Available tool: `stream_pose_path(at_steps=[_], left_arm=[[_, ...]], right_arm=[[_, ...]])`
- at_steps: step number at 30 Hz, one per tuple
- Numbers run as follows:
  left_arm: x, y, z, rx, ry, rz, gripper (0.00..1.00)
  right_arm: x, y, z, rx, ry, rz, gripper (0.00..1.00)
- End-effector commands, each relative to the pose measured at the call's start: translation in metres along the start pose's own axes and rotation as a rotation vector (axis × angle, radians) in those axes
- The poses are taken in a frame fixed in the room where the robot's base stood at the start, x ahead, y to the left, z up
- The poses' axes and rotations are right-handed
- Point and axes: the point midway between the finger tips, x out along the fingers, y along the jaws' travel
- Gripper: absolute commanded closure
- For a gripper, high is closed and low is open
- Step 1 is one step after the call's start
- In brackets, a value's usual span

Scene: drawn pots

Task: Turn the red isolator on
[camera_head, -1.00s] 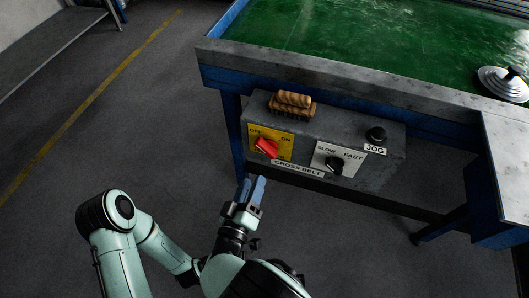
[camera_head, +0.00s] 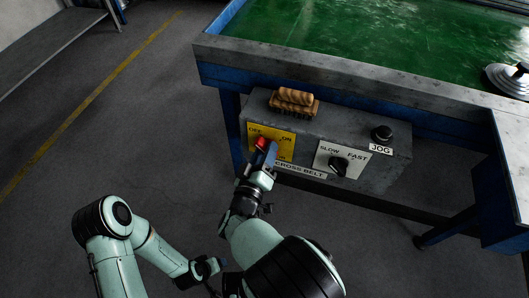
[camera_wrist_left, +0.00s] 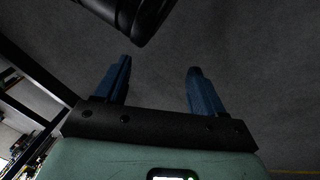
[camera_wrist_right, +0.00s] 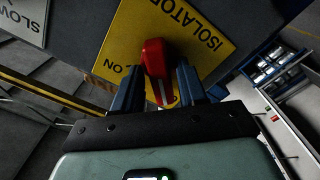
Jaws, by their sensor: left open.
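The red isolator knob (camera_head: 261,144) is on a yellow plate (camera_head: 284,150) marked OFF and ON, on the left of a grey control box (camera_head: 378,172). My right gripper (camera_head: 268,152) is at the knob and partly hides it. In the right wrist view, the red knob (camera_wrist_right: 156,62) stands between the two blue fingers of my right gripper (camera_wrist_right: 159,82), with narrow gaps showing beside it. Its exact angle is hard to read. My left gripper (camera_wrist_left: 158,85) is open and empty, low over the floor and away from the box.
A wooden brush (camera_head: 294,101) lies on top of the box. A black SLOW/FAST knob (camera_head: 339,166) and a black JOG button (camera_head: 382,133) are to the right. The green-topped table (camera_head: 340,40) overhangs behind. The floor to the left is free.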

Motion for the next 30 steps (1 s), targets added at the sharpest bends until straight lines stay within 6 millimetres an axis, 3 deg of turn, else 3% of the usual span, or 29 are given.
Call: stream_pose_path(at_steps=[1, 3, 19, 30], left_arm=[[0.0, 0.0, 0.0, 0.0, 0.0, 0.0, 0.31], [0.0, 0.0, 0.0, 0.0, 0.0, 0.0, 0.31], [-0.008, 0.007, -0.007, 0.007, 0.022, 0.012, 0.31], [-0.026, 0.012, 0.017, 0.012, -0.052, 0.016, 0.31]], right_arm=[[0.0, 0.0, 0.0, 0.0, 0.0, 0.0, 0.77], [0.0, 0.0, 0.0, 0.0, 0.0, 0.0, 1.0], [0.0, 0.002, 0.0, 0.078, 0.0, 0.001, 1.0], [0.001, 0.004, 0.0, 0.376, -0.001, 0.003, 1.0]])
